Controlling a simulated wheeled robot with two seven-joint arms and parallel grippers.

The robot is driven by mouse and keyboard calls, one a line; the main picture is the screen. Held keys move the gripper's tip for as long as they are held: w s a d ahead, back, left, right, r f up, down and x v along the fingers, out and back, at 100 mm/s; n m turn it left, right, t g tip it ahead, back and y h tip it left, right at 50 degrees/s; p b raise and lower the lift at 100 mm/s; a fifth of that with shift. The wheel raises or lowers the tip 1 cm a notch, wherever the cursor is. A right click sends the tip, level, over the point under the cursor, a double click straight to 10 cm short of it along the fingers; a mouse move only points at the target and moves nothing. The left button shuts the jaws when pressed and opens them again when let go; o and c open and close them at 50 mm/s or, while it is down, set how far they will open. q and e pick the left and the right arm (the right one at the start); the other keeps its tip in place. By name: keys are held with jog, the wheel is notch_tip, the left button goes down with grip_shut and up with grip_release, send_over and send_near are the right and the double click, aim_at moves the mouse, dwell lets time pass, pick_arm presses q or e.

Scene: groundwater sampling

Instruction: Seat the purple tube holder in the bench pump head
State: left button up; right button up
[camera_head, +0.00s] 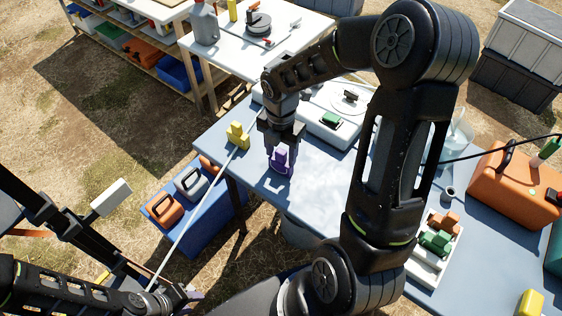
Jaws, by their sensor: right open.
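The purple tube holder (281,163) stands on the blue-grey table near its left edge. My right gripper (280,147) points down directly over it, with its fingers at the holder's upper part. The jaws are open; whether a finger touches the holder cannot be told. A white bench pump (315,121) lies behind and to the right, with a round disc and a green block on top. My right arm hides part of it. My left gripper (178,297) is low at the left, away from the table; its fingers are too unclear to read.
A yellow holder (238,135) stands at the table's left edge. A white tray (428,262) with green and orange holders, an orange case (505,187) and a small dark cup (448,194) are on the right. A blue crate (200,215) is beside the table. A thin pale rod crosses the left side.

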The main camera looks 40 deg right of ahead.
dwell(0.4)
grip_shut()
dwell(0.4)
